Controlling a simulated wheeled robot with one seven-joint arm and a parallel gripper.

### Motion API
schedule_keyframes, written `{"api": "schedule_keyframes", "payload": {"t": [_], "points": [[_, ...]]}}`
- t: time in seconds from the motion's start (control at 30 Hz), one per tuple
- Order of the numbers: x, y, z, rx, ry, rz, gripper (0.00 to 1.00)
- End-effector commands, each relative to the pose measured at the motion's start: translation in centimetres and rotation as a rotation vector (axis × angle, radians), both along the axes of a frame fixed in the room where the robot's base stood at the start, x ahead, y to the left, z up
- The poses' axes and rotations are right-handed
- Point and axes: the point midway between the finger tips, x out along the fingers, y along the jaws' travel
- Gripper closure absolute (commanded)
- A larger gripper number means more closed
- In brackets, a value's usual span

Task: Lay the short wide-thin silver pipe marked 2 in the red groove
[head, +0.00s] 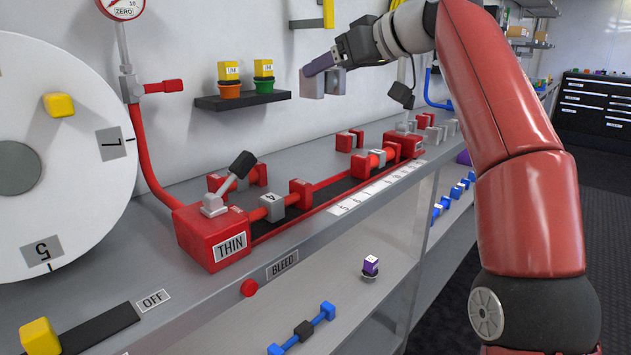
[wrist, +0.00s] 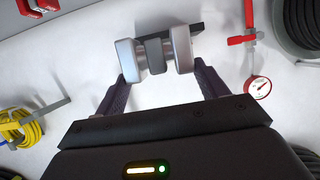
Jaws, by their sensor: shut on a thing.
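My gripper (head: 322,68) is raised above the bench near the wall, shut on a short silver pipe (head: 312,83). In the wrist view the pipe (wrist: 181,48) has two wide silver ends joined by a darker grey middle, and sits between the two dark fingers of my gripper (wrist: 160,78). No mark 2 is readable on it. The red groove (head: 325,196) is a dark channel with red edges along the bench, running away from a red block labelled THIN (head: 212,236). A red-ended piece marked 4 (head: 271,207) lies in its near part, and another red-ended piece (head: 376,161) lies farther along.
A black lever (head: 242,165) stands up from the THIN block. A wall shelf (head: 240,101) holds two pots with yellow blocks. A red upright pipe (head: 143,150) rises left of the groove. White number labels (head: 380,188) line the groove's front edge. Several grey and red pieces stand behind.

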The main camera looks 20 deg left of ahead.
Motion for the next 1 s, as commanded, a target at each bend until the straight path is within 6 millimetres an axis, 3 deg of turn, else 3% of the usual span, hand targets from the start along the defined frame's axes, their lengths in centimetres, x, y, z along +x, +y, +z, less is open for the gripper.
{"api": "schedule_keyframes", "payload": {"t": [0.23, 0.3, 0.6, 1.0], "points": [[-0.1, -0.2, -2.6, 0.0, 0.002, -0.005, 0.59], [-0.1, -0.1, -5.5, 0.0, 0.003, -0.004, 0.59], [-0.1, -0.1, -13.0, 0.0, 0.004, -0.005, 0.59], [0.0, -0.1, -17.7, 0.0, 0.001, -0.005, 0.59]]}}
